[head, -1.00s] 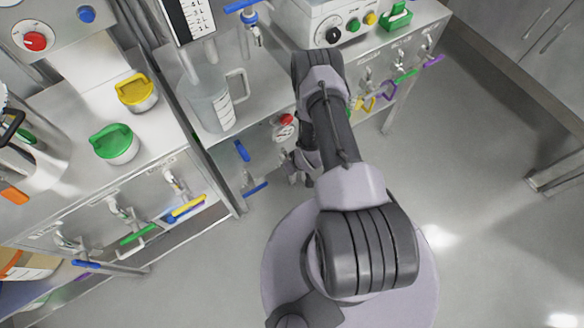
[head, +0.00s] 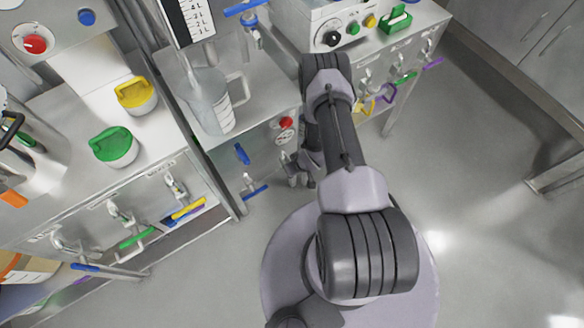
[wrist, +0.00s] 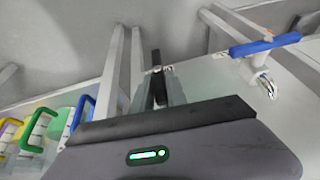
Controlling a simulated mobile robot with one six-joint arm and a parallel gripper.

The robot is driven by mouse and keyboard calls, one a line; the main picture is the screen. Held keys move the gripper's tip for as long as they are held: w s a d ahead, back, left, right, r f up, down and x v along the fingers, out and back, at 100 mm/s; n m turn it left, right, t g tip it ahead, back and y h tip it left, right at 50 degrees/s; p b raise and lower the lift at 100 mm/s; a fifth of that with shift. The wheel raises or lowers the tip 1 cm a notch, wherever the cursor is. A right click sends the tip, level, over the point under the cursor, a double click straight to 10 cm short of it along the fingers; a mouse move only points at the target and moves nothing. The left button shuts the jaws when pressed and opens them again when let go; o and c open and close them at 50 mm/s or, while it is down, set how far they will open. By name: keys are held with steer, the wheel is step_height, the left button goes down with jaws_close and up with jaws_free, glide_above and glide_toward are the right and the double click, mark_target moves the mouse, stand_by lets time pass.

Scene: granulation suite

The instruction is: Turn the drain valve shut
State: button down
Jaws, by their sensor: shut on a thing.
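My gripper (head: 299,176) is low at the front of the steel cabinet, below a red knob (head: 286,123) and dial; my arm partly hides it in the head view. In the wrist view, my gripper (wrist: 158,80) is shut on a narrow dark lever (wrist: 156,60), which looks like the drain valve's handle. The fingers and the gripper body hide most of it, and I cannot tell how far it is turned. A metal tap with a blue lever (wrist: 265,43) is to the right, apart from the fingers; a blue lever (head: 256,192) also shows left of the gripper in the head view.
A clear jug (head: 212,105) stands on the cabinet top. Lidded pots, green (head: 114,146) and yellow (head: 136,95), stand on the left bench. Several taps with coloured levers line the bench fronts. Open grey floor (head: 490,230) lies to the right.

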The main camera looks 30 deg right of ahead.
steer(key=y, duration=0.3)
steer(key=d+m+y, duration=0.1)
steer(key=y, duration=0.2)
steer(key=d+f+m+y, duration=0.1)
steer(key=y, duration=0.2)
steer(key=shift+w, duration=0.1)
stand_by(0.7)
steer(key=c, duration=1.3)
jaws_free()
steer(key=v, duration=1.7)
steer(key=shift+s+d+f+p, duration=0.15)
steer(key=shift+s+d+p, duration=0.05)
steer(key=shift+d+p, duration=0.1)
steer(key=shift+c, duration=0.3)
